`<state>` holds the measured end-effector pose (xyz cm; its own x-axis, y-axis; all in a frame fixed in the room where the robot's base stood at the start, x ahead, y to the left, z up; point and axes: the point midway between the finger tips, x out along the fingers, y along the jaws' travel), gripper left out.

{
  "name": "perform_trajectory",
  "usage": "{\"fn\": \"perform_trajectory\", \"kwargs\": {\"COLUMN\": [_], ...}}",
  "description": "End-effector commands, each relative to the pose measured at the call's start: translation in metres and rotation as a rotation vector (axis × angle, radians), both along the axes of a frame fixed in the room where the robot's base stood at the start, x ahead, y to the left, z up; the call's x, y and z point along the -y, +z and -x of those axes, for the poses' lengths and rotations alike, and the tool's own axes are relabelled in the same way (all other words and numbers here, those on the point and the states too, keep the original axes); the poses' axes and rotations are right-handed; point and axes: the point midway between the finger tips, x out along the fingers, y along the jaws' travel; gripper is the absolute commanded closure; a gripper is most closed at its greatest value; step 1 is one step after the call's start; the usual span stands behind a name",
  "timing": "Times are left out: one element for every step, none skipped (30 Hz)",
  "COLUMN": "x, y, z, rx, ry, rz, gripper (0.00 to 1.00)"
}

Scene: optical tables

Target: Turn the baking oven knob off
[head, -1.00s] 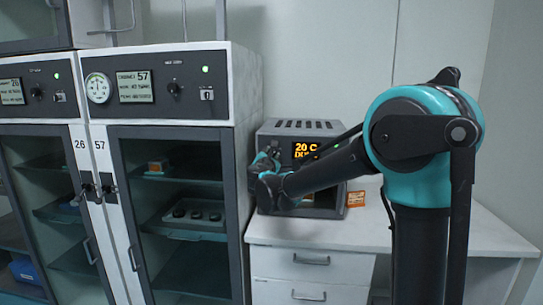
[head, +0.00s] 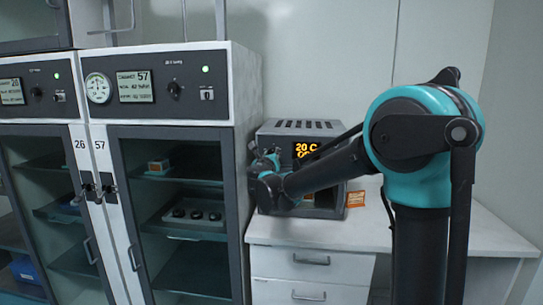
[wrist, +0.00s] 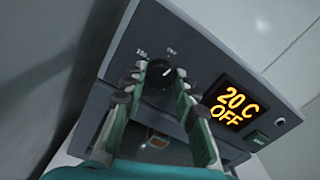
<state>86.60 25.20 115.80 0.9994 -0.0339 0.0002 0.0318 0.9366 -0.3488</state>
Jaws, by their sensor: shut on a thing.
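The baking oven (head: 290,127) is a grey box on the white bench, with an orange display on its front. In the wrist view, its display (wrist: 233,104) reads "20 C OFF". The black round knob (wrist: 159,72) sits left of the display on the oven's front panel (wrist: 205,70). My gripper (wrist: 161,79) has its two fingers on either side of the knob and is shut on it. In the head view my arm covers the knob and the lower part of the oven front.
The tall cabinet 57 (head: 241,150) stands close to the oven's left. A small orange box (head: 356,199) is on the bench (head: 440,235) to the right of the oven. The bench top farther right is clear. A wall is behind.

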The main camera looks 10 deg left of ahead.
Motion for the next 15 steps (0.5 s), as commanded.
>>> {"fn": "perform_trajectory", "kwargs": {"x": [0.0001,0.0001,0.0001,0.0001,0.0002,0.0002,0.0002,0.0002,0.0002,0.0002,0.0002,0.0002,0.0003,0.0003,0.0003], "y": [-0.0013,-0.0013,-0.0013,-0.0013,-0.0013,-0.0013,-0.0013,-0.0013,-0.0013,-0.0013,-0.0013,-0.0013,-0.0013,-0.0013,-0.0013], "z": [0.0010,0.0010,0.0010,0.0010,0.0010,0.0010,0.0010,0.0010,0.0010,0.0010,0.0010,0.0010,0.0010,0.0010,0.0010], "rx": [-0.003,-0.004,-0.005,-0.005,-0.006,-0.007,-0.007,-0.008,-0.008,-0.009,-0.009,-0.009,-0.010,-0.010,-0.010], "ry": [0.000,0.000,0.000,0.000,0.000,0.000,0.000,0.000,0.000,0.000,0.000,0.000,0.000,0.000,0.000], "rz": [0.030,0.050,0.077,0.095,0.111,0.133,0.147,0.161,0.177,0.188,0.198,0.209,0.217,0.224,0.230], "gripper": [1.00,1.00,1.00,1.00,1.00,1.00,1.00,1.00,1.00,1.00,1.00,1.00,1.00,1.00,1.00]}}
